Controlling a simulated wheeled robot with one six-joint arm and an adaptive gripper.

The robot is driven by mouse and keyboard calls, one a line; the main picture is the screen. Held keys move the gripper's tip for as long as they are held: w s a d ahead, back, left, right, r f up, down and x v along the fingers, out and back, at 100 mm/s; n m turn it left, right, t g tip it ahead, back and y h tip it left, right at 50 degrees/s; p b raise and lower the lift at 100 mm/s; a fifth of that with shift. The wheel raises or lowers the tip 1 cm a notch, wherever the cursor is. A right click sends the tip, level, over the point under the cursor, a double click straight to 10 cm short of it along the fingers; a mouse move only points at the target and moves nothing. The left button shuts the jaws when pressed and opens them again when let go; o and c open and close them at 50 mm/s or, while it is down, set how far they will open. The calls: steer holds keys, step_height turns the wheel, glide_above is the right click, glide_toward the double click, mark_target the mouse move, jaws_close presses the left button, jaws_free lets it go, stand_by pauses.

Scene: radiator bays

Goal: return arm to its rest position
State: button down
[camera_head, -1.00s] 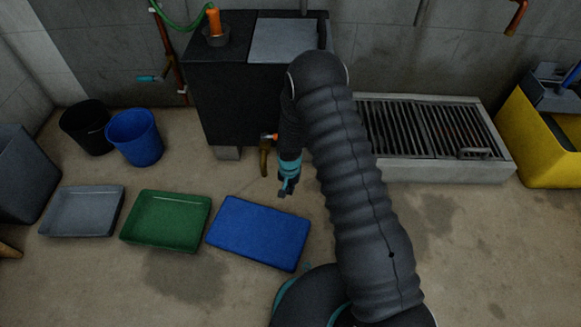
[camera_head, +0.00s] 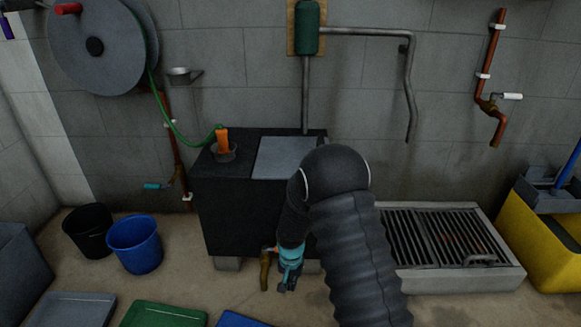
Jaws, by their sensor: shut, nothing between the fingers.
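My gripper (camera_head: 287,283) hangs at the end of my dark, ribbed arm (camera_head: 362,255), in front of the lower front of the black tank (camera_head: 225,208). It points down, with teal parts above the fingers. The fingers are small in this view but look shut, with nothing held. The arm is bent, its elbow high in front of the tank's right corner. A brass outlet (camera_head: 266,270) on the tank shows just left of my gripper; I cannot tell how much room lies between them.
A floor grate (camera_head: 512,276) lies right of my arm, with a yellow bucket (camera_head: 540,245) beyond. A blue bucket (camera_head: 135,244) and a black bucket (camera_head: 88,231) stand at left. Grey (camera_head: 72,310), green (camera_head: 163,316) and blue (camera_head: 240,320) trays lie along the front edge.

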steer(key=s+d+n+g, duration=0.2)
steer(key=s, duration=0.4)
steer(key=s+d+r+t+p, duration=0.1)
steer(key=s+d+r, duration=0.3)
steer(key=r, duration=1)
steer(key=s+d+r+t+p, duration=0.2)
steer(key=s+d+r+t, duration=0.2)
steer(key=s+r, duration=0.6)
steer(key=s+d+r+t+p, duration=0.2)
steer(key=s+d+r, duration=0.3)
steer(key=r, duration=1.5)
steer(key=shift+s+d+r+n+t, duration=0.2)
steer(key=shift+s+r+n+t, duration=0.1)
steer(key=shift+s, duration=1)
